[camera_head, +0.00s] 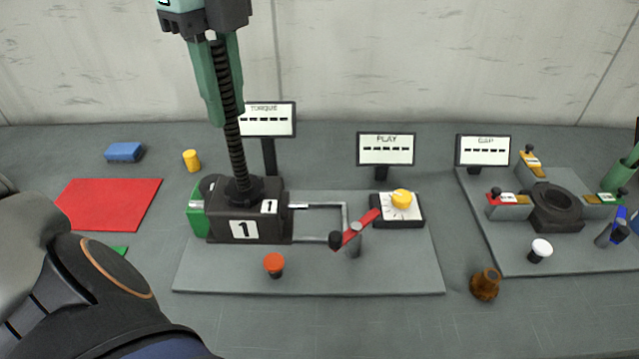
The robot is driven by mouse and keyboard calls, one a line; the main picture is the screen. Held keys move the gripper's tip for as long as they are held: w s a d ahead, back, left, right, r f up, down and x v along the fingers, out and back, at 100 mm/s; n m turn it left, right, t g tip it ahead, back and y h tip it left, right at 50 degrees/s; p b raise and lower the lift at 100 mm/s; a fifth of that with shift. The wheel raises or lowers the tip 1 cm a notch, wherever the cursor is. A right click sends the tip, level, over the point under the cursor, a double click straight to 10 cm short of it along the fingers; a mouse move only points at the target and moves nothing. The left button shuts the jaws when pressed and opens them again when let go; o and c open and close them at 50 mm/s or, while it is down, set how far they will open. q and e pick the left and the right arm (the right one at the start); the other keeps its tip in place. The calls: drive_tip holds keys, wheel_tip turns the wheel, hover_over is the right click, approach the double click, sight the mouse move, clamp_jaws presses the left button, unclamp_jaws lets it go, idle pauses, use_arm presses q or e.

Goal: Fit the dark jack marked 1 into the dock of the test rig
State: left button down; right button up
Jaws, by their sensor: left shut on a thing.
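The dark jack (265,232) has a block body marked 1 and a tall black screw (233,130) that leans slightly left toward its top. It stands at the left of a grey plate, against the left ends of two pale rails (318,238). I cannot tell whether its base is on the plate or slightly above it. My left gripper (226,112) comes down from the top edge. Its teal fingers are shut on the screw, beside and behind it. A green block (197,220) touches or sits just behind the body's left side. My right gripper is not visible.
Behind stand the torque (268,118) and play (386,147) displays. A brown piece (485,284) lies between plates. My arm covers the lower left.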

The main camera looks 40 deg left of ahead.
use_arm(q)
drive_tip(key=shift+w+r, duration=0.15)
drive_tip(key=shift+w, duration=0.2)
drive_tip(key=w+f+p, duration=0.3)
drive_tip(key=w+f, duration=0.9)
drive_tip(key=w, duration=0.1)
drive_tip(key=shift+w+a+f+p, duration=0.35)
drive_tip(key=shift+w+a+f, duration=0.05)
idle(0.4)
drive_tip(key=c, duration=1.2)
unclamp_jaws()
drive_tip(key=shift+s+f, duration=0.2)
drive_tip(key=shift+f, duration=0.2)
drive_tip(key=shift+o, duration=1.4)
drive_tip(key=shift+s+r, duration=0.1)
drive_tip(key=shift+r, duration=0.05)
drive_tip(key=shift+o, duration=0.9)
